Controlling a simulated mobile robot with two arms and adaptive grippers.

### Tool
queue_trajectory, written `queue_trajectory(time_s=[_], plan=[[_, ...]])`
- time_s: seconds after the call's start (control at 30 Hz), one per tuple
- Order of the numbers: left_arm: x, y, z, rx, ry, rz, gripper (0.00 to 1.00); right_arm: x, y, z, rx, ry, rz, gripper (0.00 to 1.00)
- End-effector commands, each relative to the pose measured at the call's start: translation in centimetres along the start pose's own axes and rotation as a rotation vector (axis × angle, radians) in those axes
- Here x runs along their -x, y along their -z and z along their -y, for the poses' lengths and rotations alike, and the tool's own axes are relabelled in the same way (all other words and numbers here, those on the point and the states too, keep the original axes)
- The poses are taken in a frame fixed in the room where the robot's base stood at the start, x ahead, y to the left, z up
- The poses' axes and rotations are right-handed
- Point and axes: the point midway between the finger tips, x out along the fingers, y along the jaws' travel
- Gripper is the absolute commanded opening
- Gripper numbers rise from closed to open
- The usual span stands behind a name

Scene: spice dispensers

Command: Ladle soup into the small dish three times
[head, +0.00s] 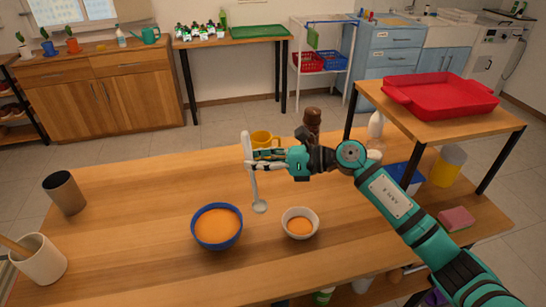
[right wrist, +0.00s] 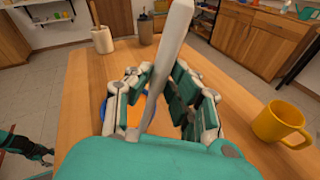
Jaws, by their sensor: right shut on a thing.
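My right gripper (head: 250,157) is shut on the pale ladle (head: 254,185), whose handle stands nearly upright between the fingers. The handle also crosses the right wrist view (right wrist: 168,60). The ladle's small bowl (head: 260,207) hangs between the blue bowl and the small dish; I cannot tell whether it holds soup. The blue bowl (head: 240,237) holds orange soup (head: 217,223). The small white dish (head: 300,212), to its right, has some orange soup in it. In the right wrist view the soup bowl is mostly hidden behind the gripper. My left gripper is not seen in the head view.
A yellow mug (head: 262,139) stands behind the gripper. A brown bottle (head: 311,120) and a white bottle (head: 376,124) stand farther right. A brown cup (head: 65,193) and a white crock (head: 38,260) stand at left. A red tray (head: 440,97) sits on a raised shelf.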

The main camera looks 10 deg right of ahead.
Motion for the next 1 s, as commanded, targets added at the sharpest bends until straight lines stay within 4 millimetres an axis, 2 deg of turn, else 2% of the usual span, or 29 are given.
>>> queue_trajectory(time_s=[0.6, 0.8, 1.0], plan=[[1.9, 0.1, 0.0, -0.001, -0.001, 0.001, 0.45, -7.5, -0.9, -3.0, 0.0, -0.001, 0.001, 0.0], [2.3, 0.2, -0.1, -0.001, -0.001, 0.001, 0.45, -9.3, -1.0, -3.7, -0.001, 0.0, 0.001, 0.0], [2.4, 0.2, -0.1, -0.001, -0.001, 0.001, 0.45, -10.2, -1.1, -4.0, 0.0, 0.0, 0.0, 0.0]])
